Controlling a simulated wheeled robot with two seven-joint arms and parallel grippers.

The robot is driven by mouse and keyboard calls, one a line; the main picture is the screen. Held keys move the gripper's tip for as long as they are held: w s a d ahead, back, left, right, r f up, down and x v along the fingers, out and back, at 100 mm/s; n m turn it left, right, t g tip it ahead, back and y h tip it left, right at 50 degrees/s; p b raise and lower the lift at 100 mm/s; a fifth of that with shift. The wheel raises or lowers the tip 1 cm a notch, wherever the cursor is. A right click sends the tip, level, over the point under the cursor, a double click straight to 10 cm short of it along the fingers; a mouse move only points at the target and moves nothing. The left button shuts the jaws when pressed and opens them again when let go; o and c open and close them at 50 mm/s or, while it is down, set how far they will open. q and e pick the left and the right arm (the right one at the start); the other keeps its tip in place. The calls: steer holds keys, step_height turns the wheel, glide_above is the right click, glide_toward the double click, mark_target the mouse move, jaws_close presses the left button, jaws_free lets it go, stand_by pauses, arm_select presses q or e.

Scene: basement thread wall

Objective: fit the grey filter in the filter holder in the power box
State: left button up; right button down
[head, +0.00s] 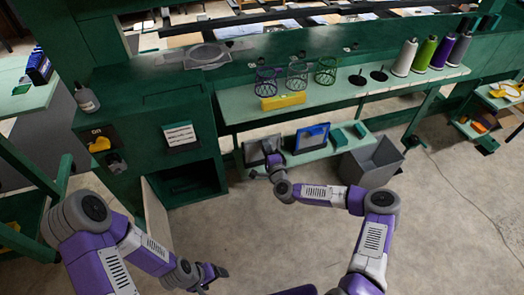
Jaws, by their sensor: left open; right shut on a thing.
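The grey filter (254,151) is a flat grey-framed panel near the left end of the low shelf. My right gripper (271,163) is shut on it at its right side. Whether the filter still touches the shelf cannot be told. The power box (147,140) is the green cabinet at left, with a dark open compartment (190,183) low in its front. Its pale door (156,213) hangs open to the left. The filter holder is not clearly seen in the dark inside. My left gripper (220,271) is open and empty, low in front of the cabinet.
A blue-framed filter (312,137) and small green pieces (340,137) are on the low shelf. A grey bin (371,162) stands right of it. Wire baskets (297,77), a yellow tray (283,100) and thread cones (425,54) are above. The floor in front is clear.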

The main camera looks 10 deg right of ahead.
step_height(320, 180, up, 4)
steer(key=p, duration=0.2)
steer(key=shift+r+p, duration=0.2)
steer(key=shift+p, duration=0.2)
stand_by(0.4)
steer(key=s+d+p, duration=0.1)
steer(key=s+p, duration=0.1)
steer(key=s, duration=1.4)
steer(key=shift+d, duration=0.15)
stand_by(0.8)
